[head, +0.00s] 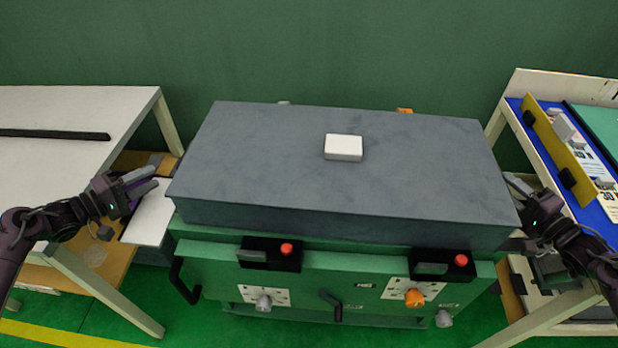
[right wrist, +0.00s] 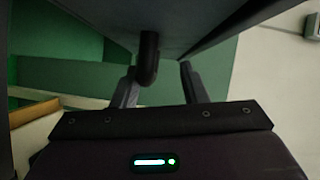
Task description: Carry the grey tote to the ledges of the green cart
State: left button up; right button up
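The grey tote (head: 270,165) is a large, long, flat-topped box in the middle of the head view. It is over the green cart (head: 340,262), slightly tilted in the picture. I cannot tell whether it rests on the cart; the ledges are hidden beneath it. My left gripper (head: 150,182) is beside the tote's left end, fingers apart, with nothing seen between them. My right gripper (head: 514,188) is at the tote's right end. In the right wrist view its fingers (right wrist: 160,88) are apart, with a dark handle (right wrist: 148,58) under the tote between or just beyond them.
A small white block (head: 343,148) lies on the tote's top. A white table (head: 60,110) with a dark bar (head: 55,134) stands at left. A white-framed bench with a blue surface (head: 585,200) stands at right. The cart's front carries knobs, red buttons and a black handle (head: 184,281).

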pick_arm(q)
jog(key=shift+s+d+r, duration=0.1)
jog(key=shift+d+r, duration=0.15)
jog(key=shift+d, duration=0.25)
pick_arm(e)
jog(key=v, duration=0.3)
jog(key=f+v, duration=0.1)
jog(key=v, duration=0.1)
jog(key=shift+s+d, duration=0.2)
jog(key=shift+s, duration=0.15)
pick_arm(q)
jog(key=shift+a, duration=0.1)
pick_arm(e)
jog(key=shift+r, duration=0.15)
